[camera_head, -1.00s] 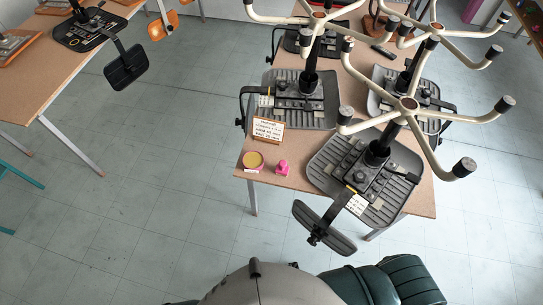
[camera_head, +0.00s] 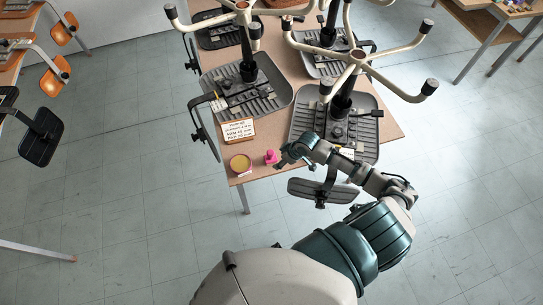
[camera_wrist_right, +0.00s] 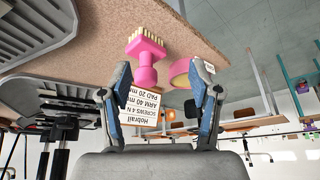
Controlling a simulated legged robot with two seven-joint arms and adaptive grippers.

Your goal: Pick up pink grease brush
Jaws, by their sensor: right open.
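The pink grease brush (camera_head: 270,157) stands near the front edge of the brown table, just left of my right gripper (camera_head: 284,160). In the right wrist view, the brush (camera_wrist_right: 146,66) has a pink handle and pale yellow bristles against the tabletop. My right gripper (camera_wrist_right: 160,82) is open, its fingertips spread either side of the brush's direction, with nothing held. The brush appears beyond the fingertips; I cannot tell the exact gap. My left gripper is not in view.
A round tin with yellow contents (camera_head: 240,163) sits left of the brush; its pink side shows in the wrist view (camera_wrist_right: 181,72). A lettered sign (camera_head: 237,131) stands behind. Upturned chair bases (camera_head: 354,57) and dark ribbed seats (camera_head: 350,125) crowd the table (camera_head: 389,128).

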